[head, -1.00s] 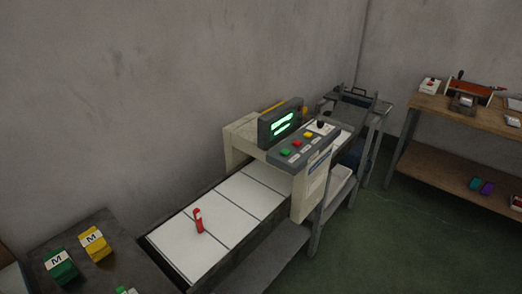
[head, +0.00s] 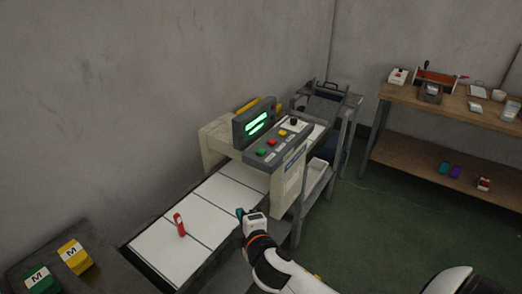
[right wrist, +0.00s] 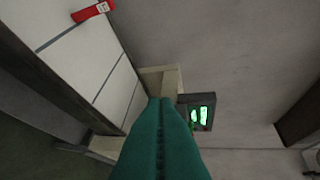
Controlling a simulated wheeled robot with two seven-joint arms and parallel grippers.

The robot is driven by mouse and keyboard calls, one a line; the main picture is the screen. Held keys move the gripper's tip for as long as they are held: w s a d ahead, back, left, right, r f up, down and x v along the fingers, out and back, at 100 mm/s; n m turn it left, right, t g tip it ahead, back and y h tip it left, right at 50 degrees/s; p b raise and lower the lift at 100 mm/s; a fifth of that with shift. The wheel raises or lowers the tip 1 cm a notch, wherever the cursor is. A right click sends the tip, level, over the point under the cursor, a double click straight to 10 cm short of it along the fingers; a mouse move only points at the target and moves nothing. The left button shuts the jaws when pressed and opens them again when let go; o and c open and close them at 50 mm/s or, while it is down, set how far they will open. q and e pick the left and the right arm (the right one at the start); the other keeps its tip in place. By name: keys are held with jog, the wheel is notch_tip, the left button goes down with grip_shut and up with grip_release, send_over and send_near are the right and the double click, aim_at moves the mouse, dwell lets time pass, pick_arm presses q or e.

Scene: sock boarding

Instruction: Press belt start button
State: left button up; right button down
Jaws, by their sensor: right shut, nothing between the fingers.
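The belt machine (head: 215,137) has a sloped grey control panel with a green button (head: 261,153), a red button (head: 271,142), a yellow button (head: 282,133) and a black knob (head: 293,121). The labels are too small to read. A lit green display (head: 257,124) stands behind the panel and also shows in the right wrist view (right wrist: 201,114). My right gripper (head: 240,212) is shut and empty, in front of the machine by the belt's near edge, apart from the buttons. Its teal fingers (right wrist: 160,101) are pressed together in the wrist view. My left gripper is not in view.
Green (head: 38,281) and yellow (head: 75,256) blocks marked M sit on a dark table at lower left. A wooden bench (head: 420,150) stands at right. The green floor between is clear.

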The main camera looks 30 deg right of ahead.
jog(key=w+a+r+n+t+y, duration=0.1)
jog(key=w+a+r+n+y, duration=0.15)
jog(key=r+n+y, duration=0.4)
jog(key=w+a+r+n+t+y, duration=0.2)
jog(key=w+r+n, duration=0.2)
jog(key=n, duration=0.6)
jog(key=w+a+r+n+t+y, duration=0.1)
jog(key=w+a+r+n+y, duration=0.3)
jog(key=n, duration=0.5)
jog(key=n+g+h, duration=1)
jog(key=n, duration=1.3)
send_over(264, 152)
jog(key=shift+s+f, duration=0.1)
jog(key=shift+f, duration=0.1)
jog(key=shift+a+f, duration=0.1)
jog(key=shift+f, duration=0.05)
jog(key=shift+f+b, duration=2.8)
jog(key=shift+f, duration=1.5)
